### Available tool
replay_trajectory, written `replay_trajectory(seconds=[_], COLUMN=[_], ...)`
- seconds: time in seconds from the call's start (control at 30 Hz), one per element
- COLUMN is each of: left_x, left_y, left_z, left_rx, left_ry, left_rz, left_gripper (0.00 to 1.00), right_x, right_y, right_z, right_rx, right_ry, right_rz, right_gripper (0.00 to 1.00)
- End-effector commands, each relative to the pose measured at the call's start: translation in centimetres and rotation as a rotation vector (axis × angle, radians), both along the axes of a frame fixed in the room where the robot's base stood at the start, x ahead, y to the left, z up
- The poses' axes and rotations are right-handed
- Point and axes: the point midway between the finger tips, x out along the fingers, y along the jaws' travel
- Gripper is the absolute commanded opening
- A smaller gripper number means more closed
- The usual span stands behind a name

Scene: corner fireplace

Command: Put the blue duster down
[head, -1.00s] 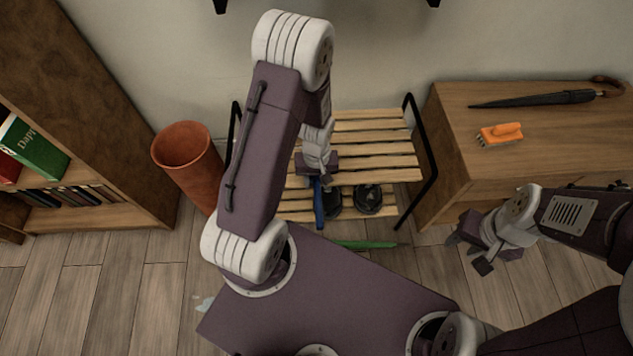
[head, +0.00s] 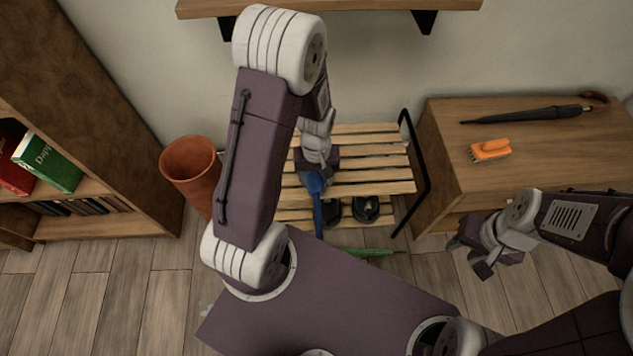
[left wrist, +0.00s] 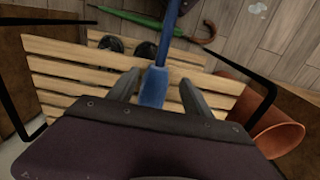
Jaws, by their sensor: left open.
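The blue duster (head: 318,212) is at the slatted wooden rack (head: 375,172), with its shaft reaching out past the rack's front edge. In the left wrist view its thick blue handle (left wrist: 153,88) lies between the two fingers, with gaps on both sides. My left gripper (head: 315,180) is over the rack's top slats, open around the handle; its fingers also show in the left wrist view (left wrist: 157,92). Whether the handle fully rests on the slats is hard to tell. My right gripper (head: 470,258) is open and empty, in front of the wooden cabinet.
Dark shoes (head: 365,208) stand on the lower rack level. A green umbrella (head: 365,252) lies on the floor. A terracotta bin (head: 190,165) stands left of the rack. The cabinet (head: 560,150) holds an orange brush (head: 490,150) and a black umbrella (head: 530,115). A bookcase (head: 110,150) is at left.

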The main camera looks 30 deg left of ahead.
Motion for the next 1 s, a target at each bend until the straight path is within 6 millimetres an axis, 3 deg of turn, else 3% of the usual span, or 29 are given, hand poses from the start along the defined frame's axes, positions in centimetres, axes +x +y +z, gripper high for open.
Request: replay_trajectory(seconds=[0.03,0.1,0.33,0.5,0.6,0.73,1.0], left_x=[0.1,0.0,-0.2,-2.9,-4.8,-5.9,-5.9], left_y=[0.0,0.0,-0.2,-2.1,-2.9,-3.3,-3.3], left_z=[1.2,1.8,2.7,7.9,9.8,10.6,10.9], left_rx=[0.0,0.0,0.0,0.005,0.008,0.01,0.01], left_ry=[-0.002,-0.001,-0.008,-0.069,-0.093,-0.104,-0.103], left_rz=[0.0,0.0,-0.027,-0.302,-0.446,-0.527,-0.528], left_gripper=[0.58,0.58,0.58,0.58,0.58,0.58,0.58], right_x=[0.0,0.0,0.0,0.0,0.0,0.0,0.0], right_y=[0.0,0.0,0.0,0.0,0.0,0.0,0.0], right_z=[0.8,1.0,1.0,1.0,1.0,1.0,1.3], right_rx=[0.0,0.0,0.0,0.0,0.0,0.0,0.0], right_ry=[0.0,0.0,0.0,0.0,0.0,0.0,0.0], right_rz=[0.0,0.0,0.0,0.0,0.0,0.0,0.0], right_gripper=[0.36,0.36,0.36,0.36,0.36,0.36,0.36])
